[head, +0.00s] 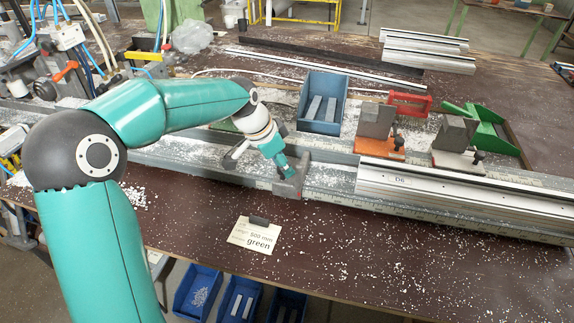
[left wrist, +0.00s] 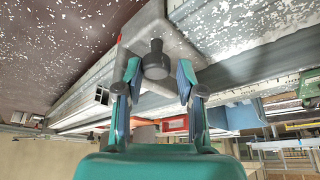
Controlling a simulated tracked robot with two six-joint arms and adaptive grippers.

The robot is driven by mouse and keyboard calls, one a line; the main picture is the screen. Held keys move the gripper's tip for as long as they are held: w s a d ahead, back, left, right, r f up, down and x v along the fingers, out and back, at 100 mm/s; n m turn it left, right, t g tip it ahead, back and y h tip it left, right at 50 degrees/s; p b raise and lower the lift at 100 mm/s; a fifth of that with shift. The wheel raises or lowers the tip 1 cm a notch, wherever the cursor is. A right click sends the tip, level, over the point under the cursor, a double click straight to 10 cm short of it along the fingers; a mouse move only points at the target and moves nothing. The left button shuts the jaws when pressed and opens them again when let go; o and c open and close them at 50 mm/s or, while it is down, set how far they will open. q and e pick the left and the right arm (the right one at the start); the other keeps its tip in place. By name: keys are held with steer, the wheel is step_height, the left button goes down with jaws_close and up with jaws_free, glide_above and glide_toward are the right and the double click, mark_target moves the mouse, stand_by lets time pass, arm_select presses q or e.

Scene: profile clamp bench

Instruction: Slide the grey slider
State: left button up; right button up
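The grey slider (head: 290,184) sits on the long metal rail at the middle of the bench in the head view. In the left wrist view its grey body (left wrist: 185,45) fills the top middle, with a dark round knob (left wrist: 155,60) standing out from it. My left gripper (head: 284,167) reaches down to the slider from the upper left. In the wrist view its two fingers (left wrist: 160,78) stand apart on either side of the knob, with a narrow gap showing on each side. My right gripper is in neither view.
A silver profile (head: 460,190) lies along the rail to the right. Clamp blocks on an orange base (head: 380,146) and a white base (head: 458,162) stand behind it. A blue bin (head: 322,100) is behind the slider. A card (head: 254,235) reading "500 mm green" lies in front.

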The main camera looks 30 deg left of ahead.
arm_select(q)
steer(key=shift+s+r, duration=0.1)
steer(key=shift+r, duration=0.05)
steer(key=v, duration=1.1)
steer(key=shift+r, duration=0.25)
steer(key=shift+s+a, duration=0.1)
steer(key=shift+s, duration=0.05)
